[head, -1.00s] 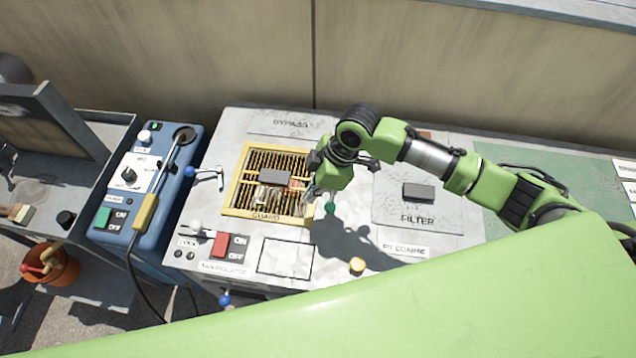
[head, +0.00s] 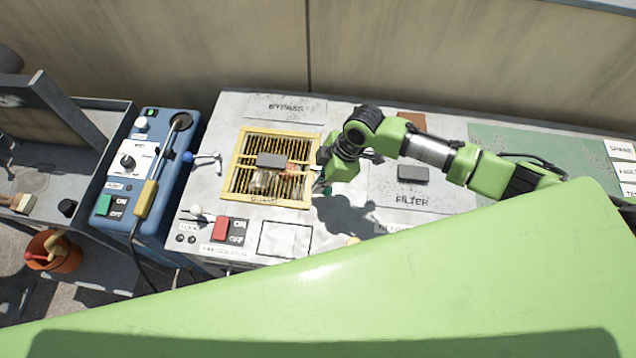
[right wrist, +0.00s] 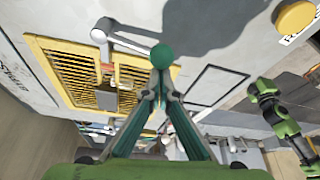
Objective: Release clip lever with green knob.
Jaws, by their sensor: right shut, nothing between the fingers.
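The green knob (right wrist: 162,55) is on the end of a grey clip lever (right wrist: 128,43) beside the yellow guard grille (right wrist: 45,60). My right gripper (right wrist: 161,85) is shut and empty, its fingertips right at the knob in the right wrist view. I cannot tell whether they touch it. In the head view the right gripper (head: 319,187) is at the right edge of the guard (head: 243,198), and the knob is mostly hidden. In the right wrist view a green arm with a dark end, apparently my left gripper (right wrist: 266,90), hangs at the right; its jaws are unclear.
A grey block (head: 272,160) lies on the guard. Another lever with a blue knob (head: 187,157) stands left of it. A red switch (head: 220,229) is in front. The filter panel (head: 412,201) is to the right. A yellow button (right wrist: 296,17) is near.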

